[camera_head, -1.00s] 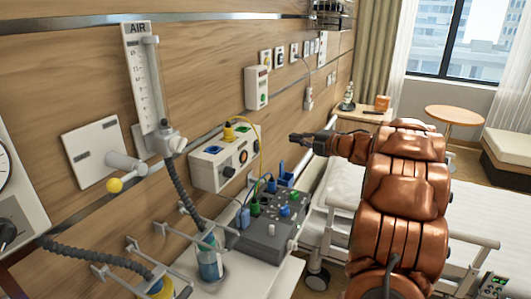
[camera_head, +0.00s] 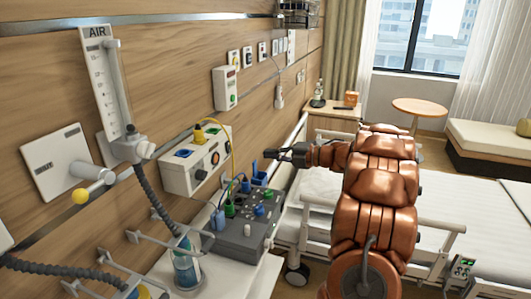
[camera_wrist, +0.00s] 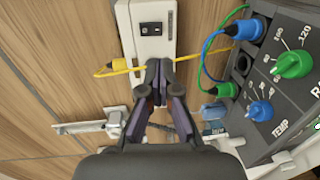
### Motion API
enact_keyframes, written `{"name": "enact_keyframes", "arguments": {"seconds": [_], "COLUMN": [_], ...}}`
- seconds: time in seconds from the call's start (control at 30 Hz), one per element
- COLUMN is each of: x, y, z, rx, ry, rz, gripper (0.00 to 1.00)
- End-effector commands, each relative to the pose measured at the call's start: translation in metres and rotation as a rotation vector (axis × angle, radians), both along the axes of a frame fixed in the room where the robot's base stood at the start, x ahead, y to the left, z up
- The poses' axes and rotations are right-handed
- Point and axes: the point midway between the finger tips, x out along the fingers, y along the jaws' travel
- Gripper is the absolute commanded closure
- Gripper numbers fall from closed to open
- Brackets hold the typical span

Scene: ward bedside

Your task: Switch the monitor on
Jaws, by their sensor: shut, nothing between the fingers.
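A white box (camera_head: 188,178) on the wall has coloured sockets on top, a yellow plug and a dark round knob on its front. In the wrist view a white housing (camera_wrist: 143,48) carries a black rocker switch (camera_wrist: 151,28); I cannot tell its position. A grey box (camera_head: 247,222) with blue and green knobs stands on the shelf below; it also shows in the wrist view (camera_wrist: 282,88).
A yellow cable (camera_wrist: 120,70) crosses in front of the white housing near my fingertips. Green and blue cables (camera_wrist: 203,62) run to the grey box. An air flowmeter (camera_head: 103,85) is on the wall at left. The bed (camera_head: 480,205) is at right.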

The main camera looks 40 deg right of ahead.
Motion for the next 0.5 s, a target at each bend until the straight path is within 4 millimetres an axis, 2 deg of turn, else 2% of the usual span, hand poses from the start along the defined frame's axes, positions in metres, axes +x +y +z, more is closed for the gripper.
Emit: {"name": "enact_keyframes", "arguments": {"seconds": [0.5], "x": [0.070], "y": [0.044], "z": [-0.008], "rx": [0.003], "ry": [0.000], "rz": [0.006], "gripper": [1.00]}}
